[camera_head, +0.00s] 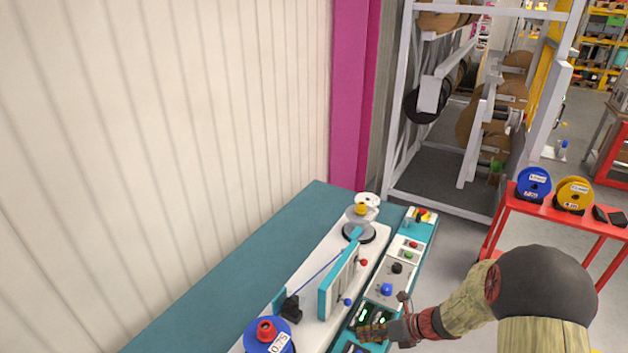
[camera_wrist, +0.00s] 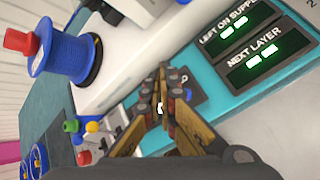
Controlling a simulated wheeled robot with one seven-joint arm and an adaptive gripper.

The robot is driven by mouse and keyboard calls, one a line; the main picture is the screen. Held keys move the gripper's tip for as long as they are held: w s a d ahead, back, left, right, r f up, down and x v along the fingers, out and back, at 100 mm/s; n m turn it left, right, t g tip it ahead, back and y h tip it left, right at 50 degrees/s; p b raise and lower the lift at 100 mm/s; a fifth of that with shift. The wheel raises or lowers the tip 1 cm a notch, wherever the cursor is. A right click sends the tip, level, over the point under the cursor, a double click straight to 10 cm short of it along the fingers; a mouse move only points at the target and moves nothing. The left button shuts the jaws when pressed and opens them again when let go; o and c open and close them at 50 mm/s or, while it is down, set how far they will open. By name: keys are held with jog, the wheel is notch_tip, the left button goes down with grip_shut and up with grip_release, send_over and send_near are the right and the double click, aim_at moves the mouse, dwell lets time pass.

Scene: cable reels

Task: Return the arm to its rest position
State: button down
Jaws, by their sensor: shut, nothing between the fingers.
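My arm reaches in from the lower right in the head view, and my gripper (camera_head: 366,332) is low over the front of the control panel (camera_head: 379,290). In the wrist view my gripper (camera_wrist: 162,80) is shut, its fingertips together with nothing between them. The fingertips appear in front of the panel, beside the display marked "NEXT LAYER" (camera_wrist: 264,59). I cannot tell whether they touch the panel.
A blue reel (camera_head: 268,337) stands at the near end of the teal bench (camera_head: 222,283). A ribbed wall (camera_head: 165,130) closes off the left. A red table (camera_head: 555,214) with blue and yellow reels stands at right. Grey floor is open between.

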jog(key=shift+s+n, duration=0.25)
jog(key=shift+n, duration=0.75)
jog(key=s+r+n+g+h, duration=0.2)
jog(key=s+r+n+g, duration=0.3)
jog(key=s+n, duration=0.85)
jog(key=s+r+n+t+h+b, duration=0.2)
jog(key=s+r+n+t+h, duration=0.1)
jog(key=r+n, duration=0.5)
jog(key=s+r+n+t+h+b, duration=0.2)
jog(key=s+r+n, duration=0.3)
jog(key=r+n, duration=0.4)
notch_tip(320, 180, up, 6)
jog(key=shift+s+a+f+t+h+b, duration=0.15)
jog(key=shift+s+a+t+h+b, duration=0.15)
jog(key=shift+t+h, duration=0.2)
